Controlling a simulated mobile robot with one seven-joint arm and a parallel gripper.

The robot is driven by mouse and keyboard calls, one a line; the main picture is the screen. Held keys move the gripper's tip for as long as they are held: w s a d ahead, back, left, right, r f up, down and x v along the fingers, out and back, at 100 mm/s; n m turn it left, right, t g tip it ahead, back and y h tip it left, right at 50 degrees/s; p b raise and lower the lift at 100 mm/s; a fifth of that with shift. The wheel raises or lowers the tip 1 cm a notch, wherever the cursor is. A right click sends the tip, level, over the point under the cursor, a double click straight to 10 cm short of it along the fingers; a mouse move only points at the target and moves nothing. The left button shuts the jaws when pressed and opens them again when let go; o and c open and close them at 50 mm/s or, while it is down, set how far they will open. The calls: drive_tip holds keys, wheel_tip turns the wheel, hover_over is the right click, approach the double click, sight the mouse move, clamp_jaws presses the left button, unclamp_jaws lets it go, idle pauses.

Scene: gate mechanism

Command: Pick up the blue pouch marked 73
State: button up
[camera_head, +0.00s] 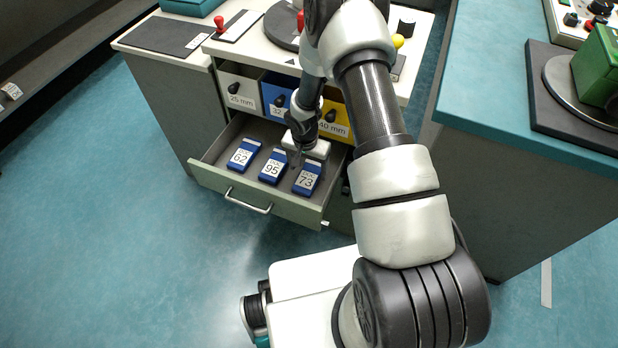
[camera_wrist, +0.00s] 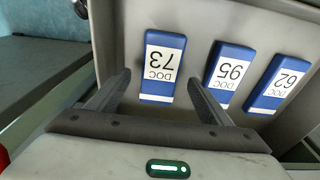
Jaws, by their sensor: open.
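The blue pouch marked 73 (camera_head: 306,179) lies flat in the open drawer, the rightmost of three blue pouches in the head view. In the wrist view the pouch marked 73 (camera_wrist: 161,68) is upside down, ahead of my gripper and roughly centred between its fingers. My gripper (camera_wrist: 152,88) is open and empty, with a dark finger on each side. In the head view my gripper (camera_head: 297,160) is over the drawer beside the pouches, partly hidden by my own wrist. I cannot tell its exact height above the pouch.
The pouches marked 95 (camera_head: 273,167) and 62 (camera_head: 244,155) lie in the same drawer (camera_head: 262,200), to the left. Grey, blue and yellow bins stand just above it; the yellow bin (camera_head: 335,118) is close to my wrist. A teal-topped counter (camera_head: 500,90) stands at right.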

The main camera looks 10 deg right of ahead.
sight(309, 175)
drive_tip(key=f, duration=0.3)
drive_tip(key=shift+w+d+f, duration=0.1)
drive_tip(key=shift+w, duration=0.1)
drive_tip(key=c, duration=1.2)
drive_tip(key=shift+o, duration=0.2)
